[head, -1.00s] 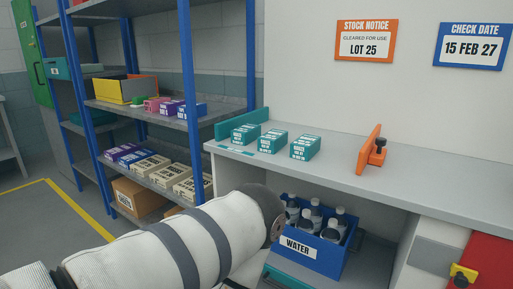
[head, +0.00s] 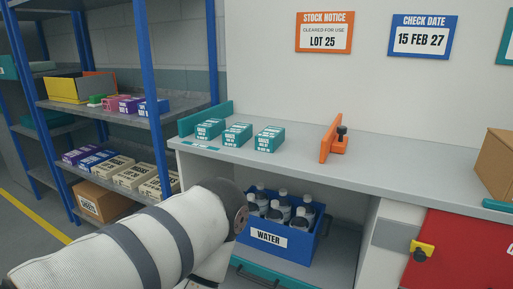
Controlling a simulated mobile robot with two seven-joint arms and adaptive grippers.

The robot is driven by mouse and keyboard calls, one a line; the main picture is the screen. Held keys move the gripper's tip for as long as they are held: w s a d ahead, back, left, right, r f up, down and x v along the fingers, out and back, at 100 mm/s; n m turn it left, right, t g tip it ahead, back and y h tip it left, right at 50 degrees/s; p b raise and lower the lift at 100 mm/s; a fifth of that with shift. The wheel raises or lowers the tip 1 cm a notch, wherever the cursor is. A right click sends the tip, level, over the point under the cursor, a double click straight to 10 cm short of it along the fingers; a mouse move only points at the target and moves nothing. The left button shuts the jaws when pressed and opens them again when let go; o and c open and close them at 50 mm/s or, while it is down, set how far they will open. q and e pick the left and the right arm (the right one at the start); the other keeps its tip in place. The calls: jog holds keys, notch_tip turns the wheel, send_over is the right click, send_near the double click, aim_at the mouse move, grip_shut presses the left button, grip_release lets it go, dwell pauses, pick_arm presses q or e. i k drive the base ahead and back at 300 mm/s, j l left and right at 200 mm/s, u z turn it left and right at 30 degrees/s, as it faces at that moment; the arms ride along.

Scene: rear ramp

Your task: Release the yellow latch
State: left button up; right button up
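The yellow latch (head: 424,248) sits at the upper left of a red panel (head: 464,256), below the counter at the lower right of the head view. It has a dark knob at its lower edge. A white padded arm of mine (head: 130,245) with grey bands reaches in from the lower left. Its dark round end lies in front of the counter, well to the left of the latch. Neither gripper's fingers can be made out. My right arm does not show.
A grey counter (head: 380,163) carries teal boxes (head: 239,134), an orange clamp-like stop (head: 333,140) and a cardboard box (head: 497,162) at right. A blue WATER crate (head: 268,238) with bottles stands beneath. Blue-framed shelves (head: 150,125) stand at left.

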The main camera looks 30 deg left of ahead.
aim_at(420, 250)
jog(key=k+l+u, duration=0.15)
jog(key=k, duration=0.8)
